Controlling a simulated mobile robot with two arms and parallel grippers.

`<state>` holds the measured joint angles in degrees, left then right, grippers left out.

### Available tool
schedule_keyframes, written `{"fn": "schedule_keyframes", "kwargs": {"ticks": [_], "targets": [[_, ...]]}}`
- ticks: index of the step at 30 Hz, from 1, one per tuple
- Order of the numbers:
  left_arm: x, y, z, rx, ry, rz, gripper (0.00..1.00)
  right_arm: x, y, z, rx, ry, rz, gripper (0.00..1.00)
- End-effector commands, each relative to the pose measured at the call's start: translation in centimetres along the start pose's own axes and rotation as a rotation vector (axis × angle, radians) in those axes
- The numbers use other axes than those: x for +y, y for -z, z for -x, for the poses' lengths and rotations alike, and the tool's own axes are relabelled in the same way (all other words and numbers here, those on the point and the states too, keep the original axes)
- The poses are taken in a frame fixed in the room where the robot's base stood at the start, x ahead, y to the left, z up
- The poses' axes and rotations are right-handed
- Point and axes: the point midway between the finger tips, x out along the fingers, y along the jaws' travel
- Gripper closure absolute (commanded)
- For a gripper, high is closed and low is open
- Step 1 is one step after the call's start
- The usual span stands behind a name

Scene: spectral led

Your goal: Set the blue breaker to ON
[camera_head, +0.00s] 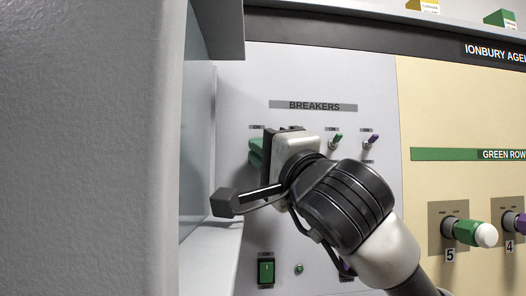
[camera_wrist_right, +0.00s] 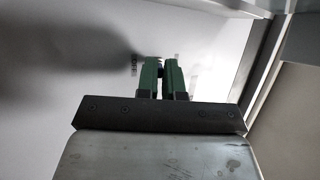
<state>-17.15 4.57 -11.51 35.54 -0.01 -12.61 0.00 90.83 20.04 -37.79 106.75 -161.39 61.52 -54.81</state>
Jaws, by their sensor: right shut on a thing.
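My right gripper (camera_head: 256,152) reaches the left end of the breaker panel (camera_head: 290,75), under the BREAKERS label (camera_head: 313,106). Its green fingers (camera_wrist_right: 162,78) are close together in the right wrist view, pinching a small thing at their tips. It is at the leftmost breaker position; the fingers hide that lever, so its colour and setting cannot be told. No blue lever shows. A green lever (camera_head: 337,140) and a purple lever (camera_head: 373,139) stand to the right, both tilted up and right. My left gripper is not in view.
A large grey surface fills the left of the head view. A green rocker switch (camera_head: 266,271) and a small green button (camera_head: 298,268) sit below my right arm. Green (camera_head: 470,232) and purple (camera_head: 515,222) plugs stick out of the cream panel at right.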

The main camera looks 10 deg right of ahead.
Motion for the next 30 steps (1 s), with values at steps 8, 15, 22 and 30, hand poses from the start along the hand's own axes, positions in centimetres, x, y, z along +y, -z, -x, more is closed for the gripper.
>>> {"fn": "schedule_keyframes", "kwargs": {"ticks": [8,15,22,30], "targets": [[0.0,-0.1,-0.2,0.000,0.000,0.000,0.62,-0.1,-0.1,0.0,-0.001,-0.062,-0.024,1.00],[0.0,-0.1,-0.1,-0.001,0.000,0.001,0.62,-0.9,0.0,-0.1,0.002,-0.214,-0.086,1.00],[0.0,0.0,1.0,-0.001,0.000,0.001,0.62,-1.9,0.2,-0.5,0.004,-0.409,-0.165,1.00],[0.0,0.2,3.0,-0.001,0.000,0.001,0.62,-2.7,0.4,-0.9,0.004,-0.617,-0.252,1.00]]}}
